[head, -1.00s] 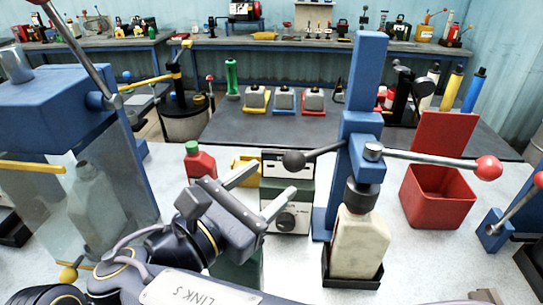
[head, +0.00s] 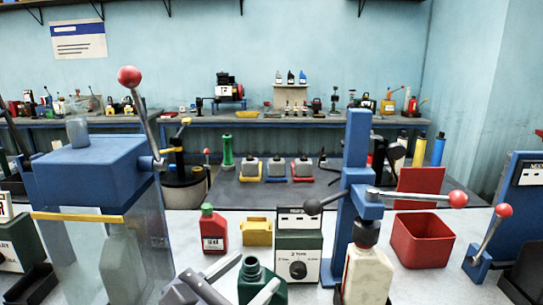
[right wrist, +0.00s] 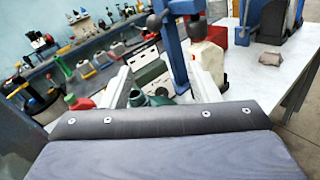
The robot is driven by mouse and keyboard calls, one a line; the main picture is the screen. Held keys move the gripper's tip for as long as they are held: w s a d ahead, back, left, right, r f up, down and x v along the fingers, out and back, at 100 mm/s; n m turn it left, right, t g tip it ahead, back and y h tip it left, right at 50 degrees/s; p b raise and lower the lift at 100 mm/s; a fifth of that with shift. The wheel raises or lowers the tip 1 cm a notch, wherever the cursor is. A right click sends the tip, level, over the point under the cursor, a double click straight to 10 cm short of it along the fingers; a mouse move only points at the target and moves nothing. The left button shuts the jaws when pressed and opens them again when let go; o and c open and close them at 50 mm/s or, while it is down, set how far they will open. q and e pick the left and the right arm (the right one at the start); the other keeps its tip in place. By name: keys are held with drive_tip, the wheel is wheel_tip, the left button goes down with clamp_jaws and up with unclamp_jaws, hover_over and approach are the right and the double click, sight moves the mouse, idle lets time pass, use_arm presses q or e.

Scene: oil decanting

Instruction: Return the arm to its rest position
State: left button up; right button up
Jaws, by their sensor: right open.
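My right gripper (head: 257,272) is at the bottom of the head view, its two pale fingers spread apart with nothing clamped between them. In the right wrist view the open right gripper (right wrist: 160,78) also shows. A dark green bottle (head: 262,290) with an open neck stands just beyond and partly behind the fingers; in the right wrist view the green bottle (right wrist: 152,99) appears between them. Whether the fingers touch it, I cannot tell. Most of my right arm is below the head picture. My left gripper is not in view.
A blue lever press (head: 357,150) stands over a cream bottle (head: 368,272). A grey-green box with a dial (head: 299,243), a red bottle (head: 213,230) and a red bin (head: 422,240) are nearby. A blue-topped clear cabinet (head: 95,165) stands at left.

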drive_tip(key=w+d+f+m+g+y, duration=0.1)
drive_tip(key=w+d+f+m+g, duration=0.15)
drive_tip(key=d, duration=0.35)
drive_tip(key=w+d+f+m+g+y, duration=0.1)
drive_tip(key=w+d+f+m+g, duration=0.1)
drive_tip(key=d+f+g, duration=0.3)
drive_tip(key=s+d+f+m+g+y, duration=0.35)
drive_tip(key=d+f+m, duration=0.3)
drive_tip(key=d, duration=0.55)
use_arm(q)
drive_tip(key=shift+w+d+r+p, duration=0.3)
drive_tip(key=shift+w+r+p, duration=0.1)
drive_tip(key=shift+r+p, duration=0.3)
use_arm(e)
drive_tip(key=s+d+f+m+t+y, duration=0.1)
drive_tip(key=s+m+y, duration=0.3)
drive_tip(key=m, duration=0.4)
drive_tip(key=s+d+f+m+t+y, duration=0.1)
drive_tip(key=s+f+m+y, duration=0.2)
drive_tip(key=s+m, duration=0.4)
drive_tip(key=m+y, duration=0.1)
drive_tip(key=m, duration=0.1)
drive_tip(key=shift+s+f+m, duration=0.25)
drive_tip(key=shift+f+m, duration=0.05)
